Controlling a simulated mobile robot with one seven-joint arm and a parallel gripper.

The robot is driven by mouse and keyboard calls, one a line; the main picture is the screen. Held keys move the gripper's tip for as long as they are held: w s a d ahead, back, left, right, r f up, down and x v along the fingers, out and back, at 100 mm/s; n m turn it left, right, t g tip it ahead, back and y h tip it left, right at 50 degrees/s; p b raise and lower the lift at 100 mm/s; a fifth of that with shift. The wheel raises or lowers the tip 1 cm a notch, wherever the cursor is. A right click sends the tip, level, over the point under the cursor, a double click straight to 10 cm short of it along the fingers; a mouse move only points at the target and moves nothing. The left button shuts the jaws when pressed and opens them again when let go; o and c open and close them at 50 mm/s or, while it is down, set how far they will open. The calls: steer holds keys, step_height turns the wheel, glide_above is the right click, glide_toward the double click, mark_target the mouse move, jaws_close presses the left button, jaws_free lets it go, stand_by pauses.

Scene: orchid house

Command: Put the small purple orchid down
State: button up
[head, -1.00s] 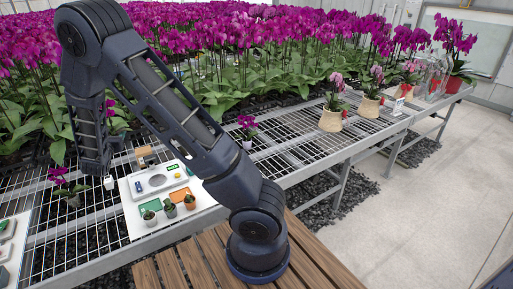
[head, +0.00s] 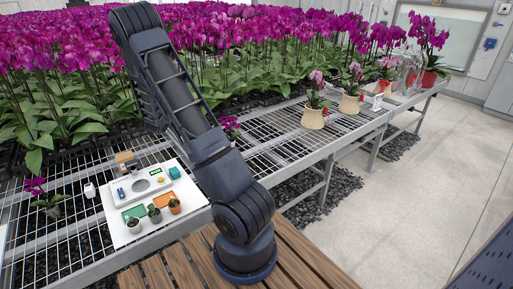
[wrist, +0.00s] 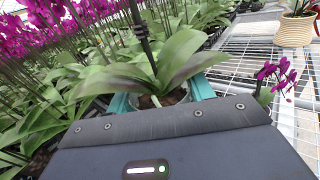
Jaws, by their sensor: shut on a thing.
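In the wrist view my gripper (wrist: 160,97) has its teal fingers shut on either side of a small pot. The small purple orchid (wrist: 180,52) in it has broad green leaves and a dark upright stem. Its blossoms cannot be told apart from the purple rows behind. The pot is mostly hidden by the gripper body, and its height above the bench is unclear. In the head view my gripper and the held plant are hidden behind my arm.
The wire-mesh bench (head: 275,150) has bare stretches. Another small purple orchid (head: 230,122) stands on it, also in the wrist view (wrist: 275,78); one more (head: 40,195) stands left. A white board (head: 125,225) bears small pots. Basket-potted orchids (head: 313,118) stand right. Dense orchids fill the back.

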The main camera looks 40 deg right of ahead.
steer(key=s+d+m+g+h, duration=0.1)
steer(key=s+d+m+g, duration=0.35)
steer(key=d, duration=1.05)
steer(key=s+d+n+g+h, duration=0.1)
steer(key=s+d+h, duration=0.1)
steer(key=s+d, duration=0.95)
steer(key=s+d+m+g+h, duration=0.1)
steer(key=s+d+m+g, duration=0.15)
steer(key=d, duration=1.65)
steer(key=shift+g, duration=0.4)
step_height(320, 180, down, 25)
steer(key=shift+r, duration=0.1)
steer(key=o, duration=1.2)
